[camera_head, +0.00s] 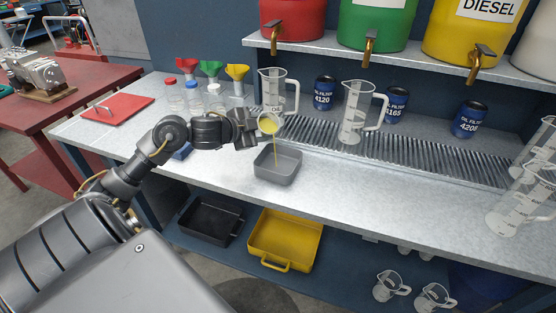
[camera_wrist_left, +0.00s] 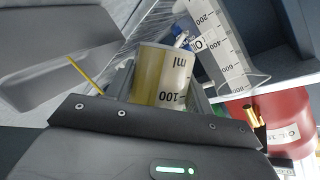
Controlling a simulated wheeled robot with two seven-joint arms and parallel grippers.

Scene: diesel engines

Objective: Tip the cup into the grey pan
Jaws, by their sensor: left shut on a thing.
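My left gripper (camera_head: 257,127) is shut on the cup (camera_head: 268,124) and holds it tilted above the grey pan. A thin yellow stream falls from the cup into the grey pan (camera_head: 279,178), which sits on the metal bench. In the left wrist view the cup (camera_wrist_left: 161,78) is clear with ml marks and holds yellow liquid, and the stream runs toward the grey pan (camera_wrist_left: 40,62). My right gripper is not in view.
Measuring jugs (camera_head: 357,112) stand behind the pan, with blue oil filters (camera_head: 324,93) along the back. Capped bottles and funnels (camera_head: 212,72) are behind my left arm. A drain grate (camera_head: 380,148) lies right of the pan. The bench front right of the pan is clear.

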